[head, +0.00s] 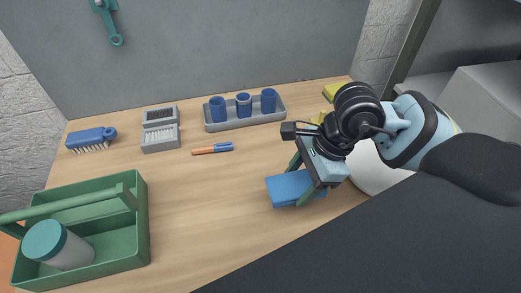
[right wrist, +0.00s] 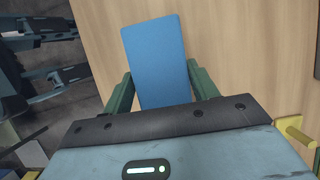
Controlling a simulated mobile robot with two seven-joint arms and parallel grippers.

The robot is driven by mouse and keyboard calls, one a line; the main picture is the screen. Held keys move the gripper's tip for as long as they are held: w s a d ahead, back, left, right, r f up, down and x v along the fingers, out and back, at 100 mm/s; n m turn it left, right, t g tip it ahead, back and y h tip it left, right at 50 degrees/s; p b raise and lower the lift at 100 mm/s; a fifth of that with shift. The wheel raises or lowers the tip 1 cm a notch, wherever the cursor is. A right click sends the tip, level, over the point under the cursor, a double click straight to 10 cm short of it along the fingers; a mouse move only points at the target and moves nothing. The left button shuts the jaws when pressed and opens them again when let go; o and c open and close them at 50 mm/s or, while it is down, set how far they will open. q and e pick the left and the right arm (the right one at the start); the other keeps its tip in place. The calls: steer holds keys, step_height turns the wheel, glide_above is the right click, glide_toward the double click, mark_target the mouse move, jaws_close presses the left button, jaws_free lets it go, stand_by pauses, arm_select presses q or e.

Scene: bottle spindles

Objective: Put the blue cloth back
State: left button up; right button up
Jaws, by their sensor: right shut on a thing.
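The blue cloth (head: 288,189) is a flat, folded blue block near the front right of the wooden table in the head view. My right gripper (head: 305,182) is shut on it. In the right wrist view the cloth (right wrist: 155,60) stands out between the two green fingers (right wrist: 152,88), with the wood behind it. I cannot tell whether the cloth touches the table.
A green caddy (head: 140,225) with a teal-lidded jar (head: 60,245) stands front left. A grey tray (head: 245,122) with blue cups, a blue brush (head: 91,139), a grey case (head: 160,130) and a pen (head: 212,149) lie toward the back. Yellow things (head: 335,92) sit back right. The table's middle is clear.

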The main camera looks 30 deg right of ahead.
steer(key=shift+a, duration=0.25)
steer(key=shift+w+d, duration=0.1)
steer(key=p, duration=0.1)
glide_above(284, 150)
steer(key=d, duration=0.2)
steer(key=shift+x, duration=0.8)
step_height(284, 150, down, 3)
steer(key=shift+f+p, duration=0.1)
steer(key=shift+p, duration=0.3)
arm_select(q)
steer(key=shift+w+a+r+t, duration=0.15)
steer(key=shift+w+r, duration=0.3)
steer(key=shift+r, duration=0.15)
steer(key=shift+w+a+r+t, duration=0.15)
steer(key=shift+w+r, duration=0.25)
steer(key=shift+r, duration=0.2)
arm_select(e)
steer(key=shift+s+f, duration=0.15)
steer(key=shift+s, duration=0.05)
steer(key=shift+f, duration=0.2)
arm_select(q)
steer(key=shift+s+f, duration=0.15)
steer(key=shift+f, duration=0.05)
arm_select(e)
steer(key=o, duration=0.9)
steer(key=shift+o, duration=0.2)
steer(key=shift+r, duration=0.1)
